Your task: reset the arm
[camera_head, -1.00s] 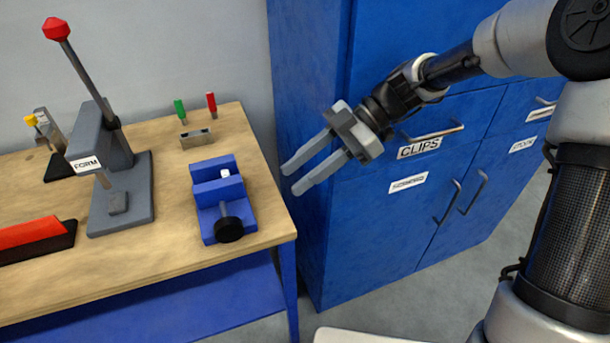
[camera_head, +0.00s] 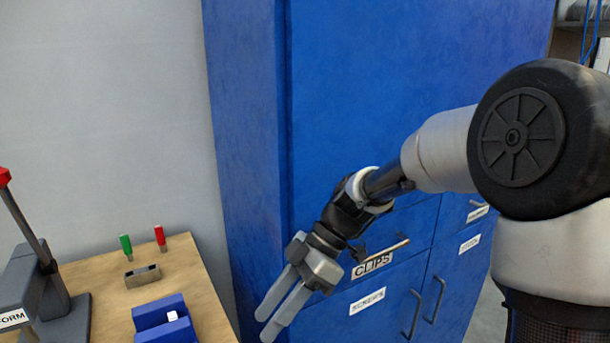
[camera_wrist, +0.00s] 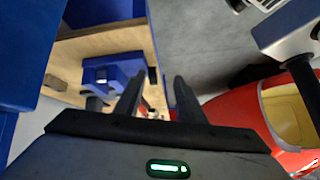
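My gripper (camera_head: 265,324) hangs in front of the blue cabinet (camera_head: 390,110), pointing down and left toward the right edge of the workbench. Its two grey fingers are apart, with nothing seen between them. In the wrist view my gripper (camera_wrist: 158,88) shows two dark fingers with a gap, and the bench and floor lie beyond. My arm is bent, its forearm crossing in front of the cabinet.
Cabinet drawers carry labels, including CLIPS (camera_head: 372,264). A red shell (camera_wrist: 245,108) with a yellow inside shows at right in the wrist view.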

